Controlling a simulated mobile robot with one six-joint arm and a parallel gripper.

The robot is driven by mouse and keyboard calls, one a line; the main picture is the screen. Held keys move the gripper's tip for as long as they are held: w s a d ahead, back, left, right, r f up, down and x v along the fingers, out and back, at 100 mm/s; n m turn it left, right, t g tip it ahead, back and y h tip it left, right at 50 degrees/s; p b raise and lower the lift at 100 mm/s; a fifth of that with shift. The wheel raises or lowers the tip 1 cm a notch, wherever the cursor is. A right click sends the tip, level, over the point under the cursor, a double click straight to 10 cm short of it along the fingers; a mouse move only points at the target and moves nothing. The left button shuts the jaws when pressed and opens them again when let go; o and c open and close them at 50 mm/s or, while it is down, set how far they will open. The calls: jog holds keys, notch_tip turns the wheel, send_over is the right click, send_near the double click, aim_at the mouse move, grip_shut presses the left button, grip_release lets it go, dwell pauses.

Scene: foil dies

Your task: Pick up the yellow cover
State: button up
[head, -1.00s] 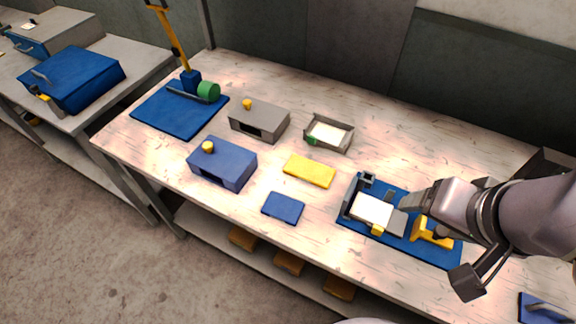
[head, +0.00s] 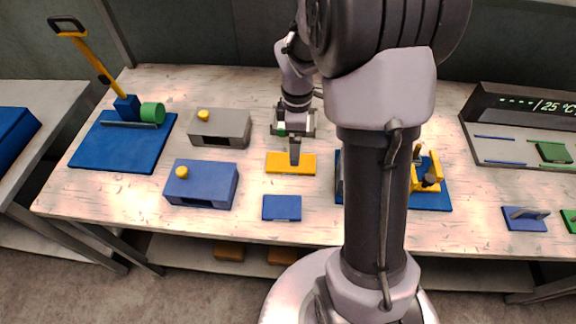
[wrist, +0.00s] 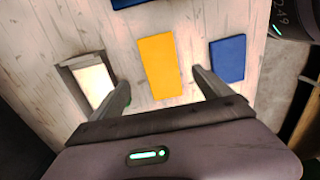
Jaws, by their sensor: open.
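The yellow cover (head: 291,163) lies flat on the light wooden table, near the middle. It also shows in the wrist view (wrist: 160,67), lying ahead of and between the two fingers. My gripper (wrist: 163,92) is open and empty, with a finger toward each side of the cover. In the head view my gripper (head: 295,152) hangs over the cover and hides a small part of it. I cannot tell the exact height of the fingers above it.
A grey tray with a white sheet (wrist: 91,84) is on one side of the cover and a flat blue plate (wrist: 228,59) on the other. A blue box (head: 202,184) and a grey box (head: 219,128) stand left. My arm hides part of the blue fixture (head: 430,197).

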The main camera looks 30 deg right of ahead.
notch_tip(320, 180, down, 2)
jog(key=shift+f+b, duration=0.25)
jog(key=shift+b, duration=0.05)
jog(key=f+b, duration=0.2)
jog(key=f, duration=0.1)
jog(key=f+b, duration=0.1)
jog(key=f, duration=0.1)
jog(key=shift+w+a+f, duration=0.1)
jog(key=shift+a+f, duration=0.05)
jog(key=shift+a, duration=0.15)
